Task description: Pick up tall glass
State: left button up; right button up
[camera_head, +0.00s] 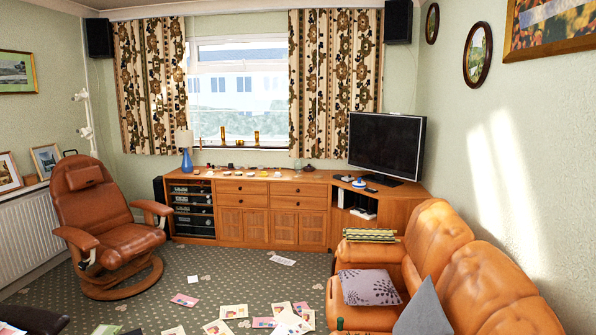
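A small, clear upright shape that looks like a tall glass (297,164) stands on the wooden sideboard (240,188), under the right curtain and left of the television. It is far off and too small to make out in detail. Amber upright pieces (256,138) stand on the window sill behind; I cannot tell what they are. Neither of my grippers is in view.
A brown recliner (118,232) stands at the left and an orange leather sofa (440,262) at the right. Papers (233,311) lie scattered on the patterned carpet (225,270). A blue lamp (186,160) and a television (386,145) stand on the sideboard.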

aim_at(297, 163)
jog(key=i+j+u, duration=0.1)
jog(key=i+j, duration=1.1)
jog(key=i+l+u, duration=0.1)
jog(key=i, duration=2.35)
jog(key=i+z, duration=0.1)
jog(key=i, duration=2.05)
jog(key=i+j, duration=0.15)
jog(key=i, duration=2)
jog(key=l+z, duration=0.05)
jog(key=l, duration=0.05)
